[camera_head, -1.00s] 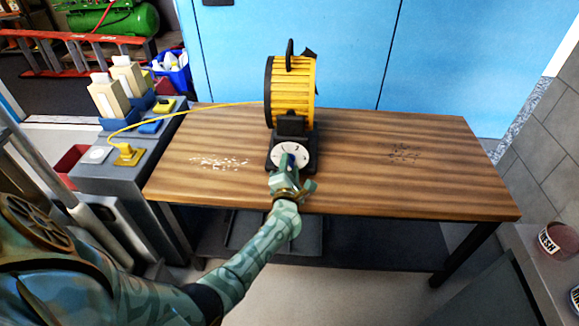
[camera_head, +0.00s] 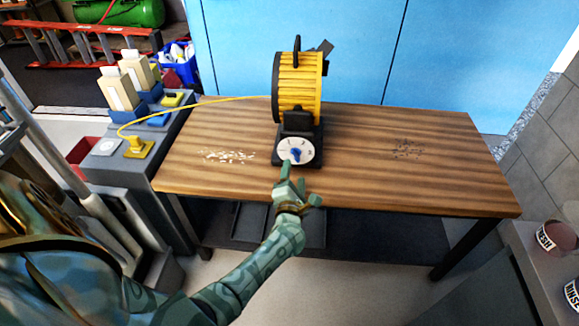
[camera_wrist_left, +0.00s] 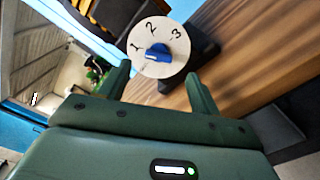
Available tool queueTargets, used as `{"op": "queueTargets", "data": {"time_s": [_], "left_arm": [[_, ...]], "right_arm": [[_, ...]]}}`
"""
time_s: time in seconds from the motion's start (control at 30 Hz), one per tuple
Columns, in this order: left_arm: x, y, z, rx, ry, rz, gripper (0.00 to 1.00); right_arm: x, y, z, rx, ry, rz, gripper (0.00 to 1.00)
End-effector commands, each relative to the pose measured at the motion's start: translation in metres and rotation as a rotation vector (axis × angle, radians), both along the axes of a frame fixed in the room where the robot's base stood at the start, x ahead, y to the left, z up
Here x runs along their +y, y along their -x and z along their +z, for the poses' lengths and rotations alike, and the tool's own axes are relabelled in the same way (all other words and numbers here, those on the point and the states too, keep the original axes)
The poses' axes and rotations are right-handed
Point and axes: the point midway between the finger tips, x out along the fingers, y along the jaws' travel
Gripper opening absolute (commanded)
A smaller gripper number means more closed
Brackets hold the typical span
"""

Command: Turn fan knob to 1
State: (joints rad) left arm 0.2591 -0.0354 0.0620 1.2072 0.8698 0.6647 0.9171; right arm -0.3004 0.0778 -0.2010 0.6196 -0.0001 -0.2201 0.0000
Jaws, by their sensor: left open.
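A yellow and black fan (camera_head: 298,95) stands upright on the wooden table, with a round white dial (camera_head: 310,157) at the front of its base. The blue knob (camera_head: 295,154) in the dial's middle also shows in the left wrist view (camera_wrist_left: 155,51). There the dial bears 1, 2 and 3, and the knob's white mark faces left, near but somewhat below the 1. My left gripper (camera_head: 298,182) is open and empty, just in front of the dial and apart from the knob. In the wrist view the knob appears beyond the gap between its fingers (camera_wrist_left: 158,84). My right gripper is not in view.
The wooden table (camera_head: 400,185) is clear to the right of the fan, apart from dark specks. Pale bits (camera_head: 228,156) lie to its left. A yellow cord (camera_head: 200,103) runs from the fan to a plug (camera_head: 138,146) on the grey bench. Blue panels (camera_head: 300,25) stand behind.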

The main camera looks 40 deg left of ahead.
Motion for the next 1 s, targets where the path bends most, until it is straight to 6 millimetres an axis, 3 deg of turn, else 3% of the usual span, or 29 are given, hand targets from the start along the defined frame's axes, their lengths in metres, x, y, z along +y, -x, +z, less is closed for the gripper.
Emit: {"op": "queueTargets", "data": {"time_s": [0.2, 0.4, 1.0], "left_arm": [[-0.032, 0.051, 0.003, 0.000, 0.001, -0.001, 0.64], [-0.049, 0.080, 0.001, 0.000, 0.001, 0.000, 0.64], [-0.054, 0.088, 0.000, 0.001, 0.000, 0.000, 0.64]], "right_arm": [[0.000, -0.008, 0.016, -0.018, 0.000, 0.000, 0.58], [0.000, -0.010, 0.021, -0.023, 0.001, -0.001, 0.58], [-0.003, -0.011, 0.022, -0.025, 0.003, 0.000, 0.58]]}}
